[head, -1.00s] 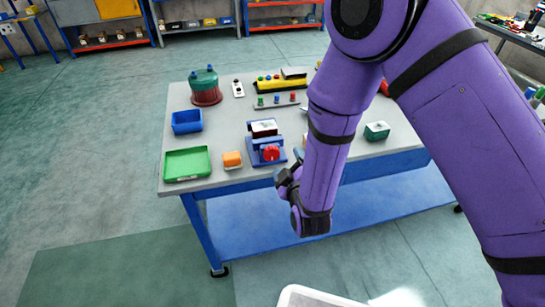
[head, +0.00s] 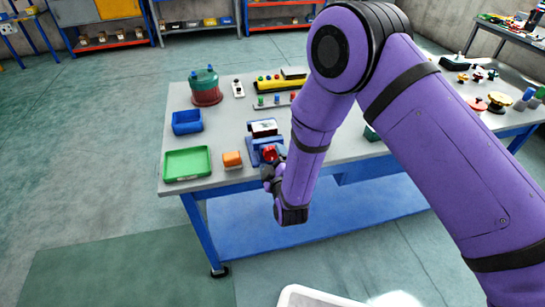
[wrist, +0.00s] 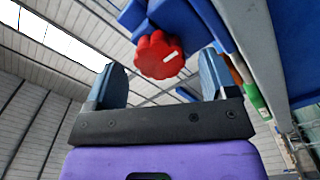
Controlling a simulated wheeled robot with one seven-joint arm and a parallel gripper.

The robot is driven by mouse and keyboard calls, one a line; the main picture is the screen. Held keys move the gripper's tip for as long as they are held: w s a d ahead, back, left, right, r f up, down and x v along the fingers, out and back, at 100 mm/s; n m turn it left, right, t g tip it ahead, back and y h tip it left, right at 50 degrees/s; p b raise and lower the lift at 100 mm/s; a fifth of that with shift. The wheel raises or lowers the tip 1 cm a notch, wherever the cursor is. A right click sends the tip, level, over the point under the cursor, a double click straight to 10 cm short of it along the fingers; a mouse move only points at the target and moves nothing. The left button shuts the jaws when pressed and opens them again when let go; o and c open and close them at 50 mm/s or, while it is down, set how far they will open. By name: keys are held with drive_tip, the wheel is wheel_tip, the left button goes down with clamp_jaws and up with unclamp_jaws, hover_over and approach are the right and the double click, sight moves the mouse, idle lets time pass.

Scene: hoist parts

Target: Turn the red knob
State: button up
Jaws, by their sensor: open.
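The red knob (head: 269,153) sits on the front of a blue device (head: 257,145) near the table's front edge. In the wrist view the red knob (wrist: 159,55) has a scalloped rim and a white mark pointing to the right and slightly up. My gripper (wrist: 163,80) is open, with one blue-grey finger on each side of the knob in that picture. Nothing is between the fingertips, and the knob appears just beyond them. In the head view my gripper (head: 270,177) is at the table's front edge by the knob, and my arm partly covers it.
An orange block (head: 232,159) and a green tray (head: 187,163) stand left of the device on the grey table (head: 222,125). A blue bin (head: 187,121) and a green-and-red drum (head: 206,88) are behind.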

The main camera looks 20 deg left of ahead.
drive_tip(key=shift+w+a, duration=0.35)
drive_tip(key=shift+w, duration=0.25)
drive_tip(key=c, duration=0.9)
drive_tip(key=shift+c, duration=0.2)
drive_tip(key=shift+m, duration=0.4)
